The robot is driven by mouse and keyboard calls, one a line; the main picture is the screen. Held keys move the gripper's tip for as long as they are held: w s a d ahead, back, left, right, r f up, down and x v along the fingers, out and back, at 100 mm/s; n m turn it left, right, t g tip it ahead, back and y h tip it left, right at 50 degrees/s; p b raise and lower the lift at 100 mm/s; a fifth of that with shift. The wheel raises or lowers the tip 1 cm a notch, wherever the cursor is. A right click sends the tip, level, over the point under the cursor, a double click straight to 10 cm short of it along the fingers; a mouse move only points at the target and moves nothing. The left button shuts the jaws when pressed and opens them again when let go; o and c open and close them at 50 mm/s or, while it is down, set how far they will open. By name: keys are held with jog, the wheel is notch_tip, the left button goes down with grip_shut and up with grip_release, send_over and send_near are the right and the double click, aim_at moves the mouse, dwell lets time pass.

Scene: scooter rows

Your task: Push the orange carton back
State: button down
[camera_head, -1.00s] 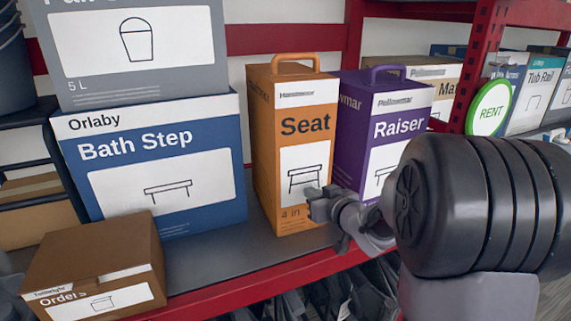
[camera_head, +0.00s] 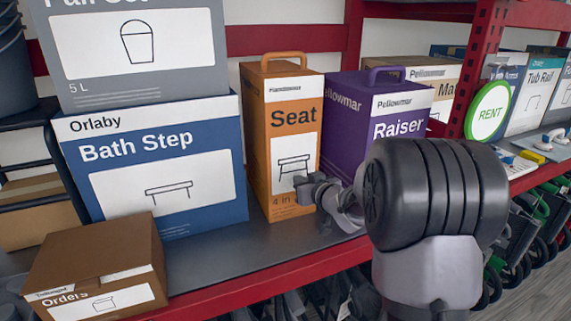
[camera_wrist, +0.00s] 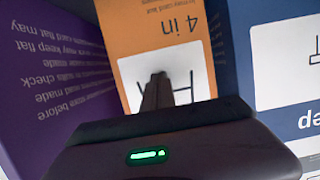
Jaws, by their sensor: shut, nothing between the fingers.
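The orange Seat carton (camera_head: 292,120) stands upright on the grey shelf, between the blue Bath Step box (camera_head: 170,165) and the purple Raiser carton (camera_head: 395,105). Its front stands back from the shelf's red front edge. My gripper (camera_head: 306,186) is shut and empty, with its tips at the lower front of the orange carton, seemingly touching it. In the wrist view the closed fingers (camera_wrist: 157,92) point at the bench drawing on the orange carton (camera_wrist: 205,50). My arm hides the lower front of the purple carton.
A grey pail box (camera_head: 140,50) is stacked on the Bath Step box. A red post (camera_head: 478,70) with a round RENT sign (camera_head: 488,110) stands right. Bare shelf (camera_head: 235,245) lies before the orange carton.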

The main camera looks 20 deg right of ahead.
jog(key=shift+w+p, duration=1.4)
jog(key=shift+w, duration=3.2)
jog(key=s+b, duration=0.3)
jog(key=s, duration=0.9)
jog(key=s+a+r+m+g+h+b, duration=0.1)
jog(key=s+a+m+g+h+b, duration=0.15)
jog(key=s, duration=0.45)
jog(key=s+a+r+m+g+h+b, duration=0.1)
jog(key=s+a+r+m, duration=0.15)
jog(key=s, duration=0.45)
jog(key=s+a+f+g+y, duration=0.2)
jog(key=s+a, duration=0.5)
jog(key=s, duration=0.4)
jog(key=s+a+f+g+y+b, duration=0.1)
jog(key=s+a+f+g+y, duration=0.2)
jog(key=s+a+f, duration=0.2)
jog(key=s+a, duration=0.3)
jog(key=s, duration=0.3)
jog(key=shift+s+b, duration=0.15)
jog(key=shift+b, duration=0.15)
